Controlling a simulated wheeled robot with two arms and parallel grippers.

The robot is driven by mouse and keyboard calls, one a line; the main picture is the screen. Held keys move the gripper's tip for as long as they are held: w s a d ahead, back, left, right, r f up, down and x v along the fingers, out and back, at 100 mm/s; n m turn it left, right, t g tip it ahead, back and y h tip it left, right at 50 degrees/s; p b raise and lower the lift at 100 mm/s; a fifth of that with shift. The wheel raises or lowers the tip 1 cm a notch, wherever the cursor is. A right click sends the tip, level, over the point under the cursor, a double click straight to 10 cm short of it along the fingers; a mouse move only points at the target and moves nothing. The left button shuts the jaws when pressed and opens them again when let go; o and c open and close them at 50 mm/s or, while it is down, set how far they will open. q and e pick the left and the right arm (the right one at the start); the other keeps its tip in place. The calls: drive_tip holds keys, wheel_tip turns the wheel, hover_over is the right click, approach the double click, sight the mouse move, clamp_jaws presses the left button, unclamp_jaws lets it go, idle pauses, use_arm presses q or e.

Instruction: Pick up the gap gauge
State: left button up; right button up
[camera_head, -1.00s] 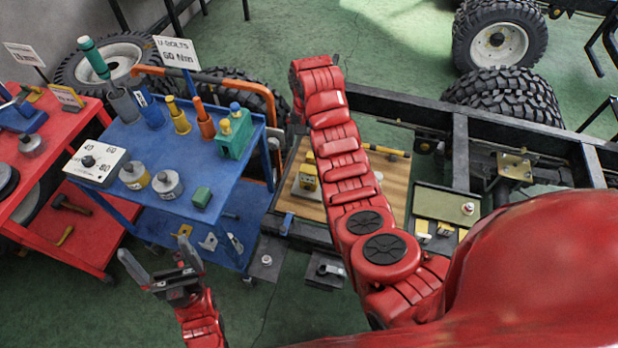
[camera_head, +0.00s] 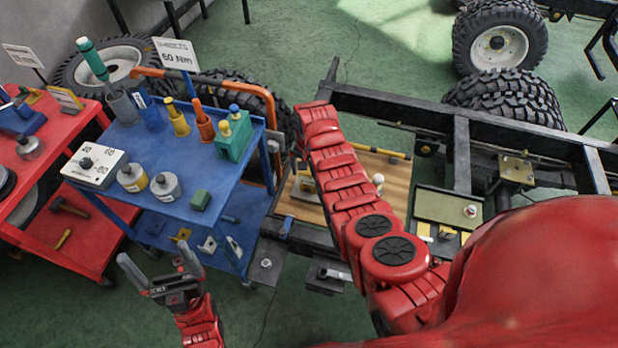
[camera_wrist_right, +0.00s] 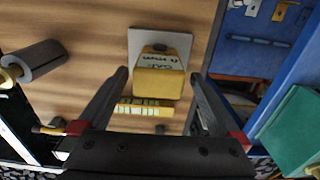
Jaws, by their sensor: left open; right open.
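The gap gauge (camera_wrist_right: 158,75) is a yellow block with dark lettering on a light grey plate, lying on a wooden board (camera_wrist_right: 92,30). In the head view, the gauge (camera_head: 304,184) is partly hidden beside my right arm. My right gripper (camera_wrist_right: 160,80) is open and empty in the right wrist view. Its two fingers point toward the gauge, one on each side of it in the picture; I cannot tell the remaining distance. My right gripper is hidden in the head view. My left gripper (camera_head: 156,256) is open and empty above the green floor, in front of the blue cart.
The blue cart (camera_head: 215,175) with sockets and weights stands left of the board. A dark chassis frame (camera_head: 400,105) runs behind it. A yellow strip (camera_wrist_right: 143,109) lies near the gauge, and a grey cylinder (camera_wrist_right: 38,60) is at left. A green block (camera_wrist_right: 292,128) is at right.

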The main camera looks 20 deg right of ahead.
drive_tip(key=shift+s+f, duration=0.1)
drive_tip(key=shift+f, duration=1.6)
drive_tip(key=c, duration=1.4)
drive_tip(key=shift+c, duration=0.4)
drive_tip(key=shift+r, duration=0.2)
